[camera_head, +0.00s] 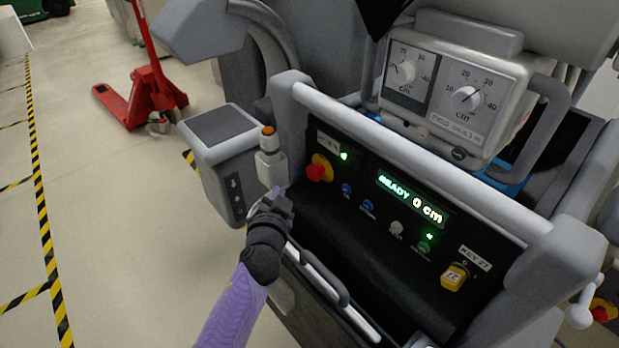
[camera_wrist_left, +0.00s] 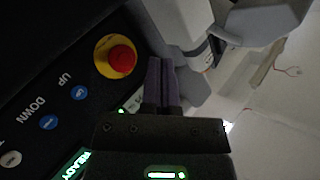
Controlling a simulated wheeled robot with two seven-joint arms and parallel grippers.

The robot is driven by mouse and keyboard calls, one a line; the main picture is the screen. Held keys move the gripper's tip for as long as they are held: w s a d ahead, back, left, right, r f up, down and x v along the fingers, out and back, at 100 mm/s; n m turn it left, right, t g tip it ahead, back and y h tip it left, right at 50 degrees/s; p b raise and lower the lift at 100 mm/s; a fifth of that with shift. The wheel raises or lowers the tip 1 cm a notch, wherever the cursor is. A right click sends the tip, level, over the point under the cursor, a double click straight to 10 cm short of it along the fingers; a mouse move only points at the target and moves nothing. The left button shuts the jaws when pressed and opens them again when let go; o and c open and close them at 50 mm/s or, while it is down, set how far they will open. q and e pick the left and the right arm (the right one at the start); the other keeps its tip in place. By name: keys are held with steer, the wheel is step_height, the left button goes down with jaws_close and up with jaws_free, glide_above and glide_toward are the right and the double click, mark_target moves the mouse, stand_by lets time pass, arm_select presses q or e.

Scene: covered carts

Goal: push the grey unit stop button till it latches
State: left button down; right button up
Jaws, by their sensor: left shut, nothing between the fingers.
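The stop button (camera_head: 319,172) is a red mushroom head on a yellow disc, at the left end of the grey unit's black panel. It shows large in the left wrist view (camera_wrist_left: 122,60), standing proud of its yellow disc. My left gripper (camera_head: 280,191) is shut and empty, to the left of the button and apart from it in the head view. In the left wrist view its purple fingers (camera_wrist_left: 160,66) lie together just right of the yellow disc; whether they touch it I cannot tell. My right gripper is not in view.
The panel carries a lit display (camera_head: 411,198) reading READY 0 cm, blue buttons (camera_head: 367,206) and a yellow key switch (camera_head: 455,277). A grey rail (camera_head: 420,160) runs above it. An orange-topped post (camera_head: 269,150) stands left of the panel. A red pallet jack (camera_head: 146,90) is behind.

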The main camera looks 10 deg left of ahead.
mark_target(316, 172)
arm_select(q)
steer(key=w+d+b, duration=0.2)
steer(key=w, duration=0.1)
steer(key=shift+w+d+f, duration=0.2)
steer(key=shift+w+d, duration=0.05)
steer(key=shift+d, duration=0.1)
steer(key=shift+w+d+r, duration=0.1)
steer(key=shift+w+d, duration=0.1)
steer(key=shift+w, duration=0.05)
steer(key=shift+r, duration=0.1)
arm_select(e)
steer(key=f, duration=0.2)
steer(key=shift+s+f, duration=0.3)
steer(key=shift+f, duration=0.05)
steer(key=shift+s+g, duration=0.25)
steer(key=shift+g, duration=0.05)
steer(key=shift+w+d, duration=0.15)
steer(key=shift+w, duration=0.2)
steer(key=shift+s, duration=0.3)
arm_select(q)
steer(key=shift+w, duration=0.1)
steer(key=shift+w+d+b, duration=0.2)
steer(key=shift+d+b, duration=0.05)
steer(key=shift+b, duration=0.25)
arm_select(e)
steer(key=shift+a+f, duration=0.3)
